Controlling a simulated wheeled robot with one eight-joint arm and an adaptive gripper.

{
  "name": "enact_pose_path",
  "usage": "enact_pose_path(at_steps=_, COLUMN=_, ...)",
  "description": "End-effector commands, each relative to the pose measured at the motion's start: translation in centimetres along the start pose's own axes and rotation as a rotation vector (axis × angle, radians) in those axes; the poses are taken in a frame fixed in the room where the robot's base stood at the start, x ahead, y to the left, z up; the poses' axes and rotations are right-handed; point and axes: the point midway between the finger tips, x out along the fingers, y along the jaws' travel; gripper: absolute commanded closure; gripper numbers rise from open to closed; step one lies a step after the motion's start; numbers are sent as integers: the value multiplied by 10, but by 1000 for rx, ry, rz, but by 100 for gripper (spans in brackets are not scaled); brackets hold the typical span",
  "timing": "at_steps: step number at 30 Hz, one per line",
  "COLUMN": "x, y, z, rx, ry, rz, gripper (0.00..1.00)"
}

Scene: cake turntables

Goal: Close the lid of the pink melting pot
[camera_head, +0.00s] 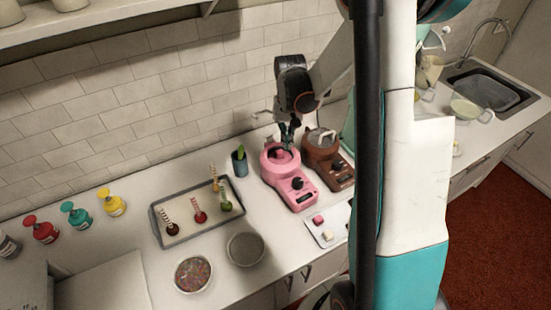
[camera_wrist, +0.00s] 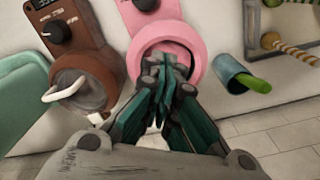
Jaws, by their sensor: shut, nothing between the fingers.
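The pink melting pot (camera_head: 289,181) stands on the counter with its round bowl towards the wall and its dial side towards the counter front. In the wrist view its pink rim (camera_wrist: 182,30) curves around the bowl, below my fingers. My gripper (camera_head: 289,146) is shut with nothing held, pointing down over the bowl. In the wrist view my gripper (camera_wrist: 168,76) covers much of the bowl. I cannot tell whether the fingertips touch anything there. The pot's lid is not clearly made out behind the fingers, so I cannot tell its position.
A brown melting pot (camera_head: 333,172) stands close on the right, with a pale handle (camera_wrist: 66,90) over its bowl. A blue-grey cup (camera_head: 239,166) stands to the left. A tray (camera_head: 186,238) of cake pops, bowls and a white board (camera_head: 327,239) occupy the counter nearby.

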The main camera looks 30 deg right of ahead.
Motion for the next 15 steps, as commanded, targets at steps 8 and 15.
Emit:
enact_pose_path(at_steps=8, x=-14, y=2, z=4, rx=0, ry=0, rz=0, gripper=100)
enact_pose_path(at_steps=15, x=-34, y=7, z=11, rx=0, ry=0, rz=0, gripper=100)
